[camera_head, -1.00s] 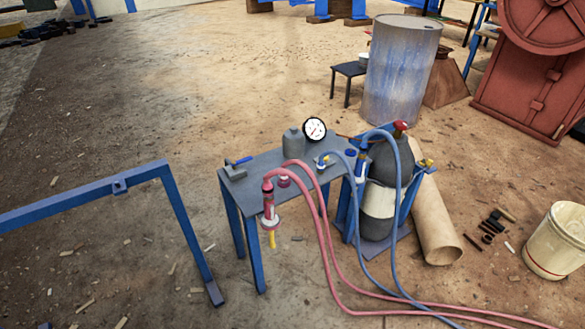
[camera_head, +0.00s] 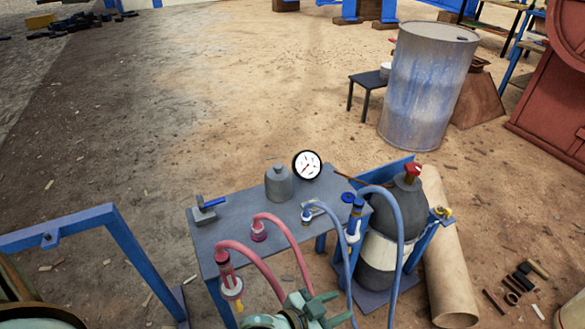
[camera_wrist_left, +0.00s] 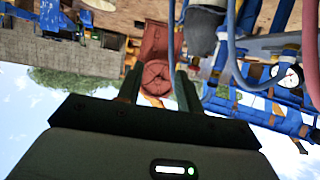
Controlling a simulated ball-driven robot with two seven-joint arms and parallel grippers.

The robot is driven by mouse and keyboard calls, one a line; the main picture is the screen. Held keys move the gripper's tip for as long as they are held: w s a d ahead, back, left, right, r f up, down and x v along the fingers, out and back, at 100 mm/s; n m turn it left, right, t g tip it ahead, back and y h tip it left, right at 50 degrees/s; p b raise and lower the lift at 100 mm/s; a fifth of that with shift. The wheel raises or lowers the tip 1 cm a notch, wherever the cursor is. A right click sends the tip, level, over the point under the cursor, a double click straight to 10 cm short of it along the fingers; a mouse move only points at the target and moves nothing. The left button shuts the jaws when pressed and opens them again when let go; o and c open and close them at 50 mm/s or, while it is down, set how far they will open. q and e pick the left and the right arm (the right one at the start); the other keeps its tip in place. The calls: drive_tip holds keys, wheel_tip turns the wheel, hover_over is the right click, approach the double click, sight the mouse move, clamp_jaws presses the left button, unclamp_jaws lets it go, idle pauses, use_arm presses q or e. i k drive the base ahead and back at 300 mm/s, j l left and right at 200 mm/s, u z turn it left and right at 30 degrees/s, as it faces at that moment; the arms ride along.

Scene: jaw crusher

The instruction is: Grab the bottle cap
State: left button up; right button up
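A dark grey gas bottle (camera_head: 380,262) stands upright beside the small table, with a red cap (camera_head: 412,171) on top. A small grey container (camera_head: 279,185) stands on the table; I cannot tell whether it has a separate cap. My left gripper (camera_head: 340,308) is at the bottom of the head view, in front of the table and left of the gas bottle. In the left wrist view, its fingers (camera_wrist_left: 158,75) are apart with nothing between them. That view is upside down, and the gas bottle (camera_wrist_left: 205,28) shows beyond the fingers. My right gripper is out of view.
Red hoses (camera_head: 278,240) and blue hoses (camera_head: 397,225) loop close to my left gripper. The table (camera_head: 232,232) also carries a round gauge (camera_head: 307,165) and a blue-handled tool (camera_head: 207,208). A cardboard-brown tube (camera_head: 450,260) lies right of the gas bottle. A blue frame (camera_head: 120,235) stands left.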

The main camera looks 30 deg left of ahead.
sight(278, 178)
drive_tip(key=i+l+u, duration=0.1)
drive_tip(key=i+u, duration=0.4)
drive_tip(key=i+l+u, duration=0.25)
drive_tip(key=i+u, duration=0.2)
drive_tip(key=i+l+u, duration=0.2)
drive_tip(key=u, duration=0.25)
drive_tip(key=i+l+u, duration=0.15)
drive_tip(key=l+u, duration=0.15)
drive_tip(key=u, duration=0.15)
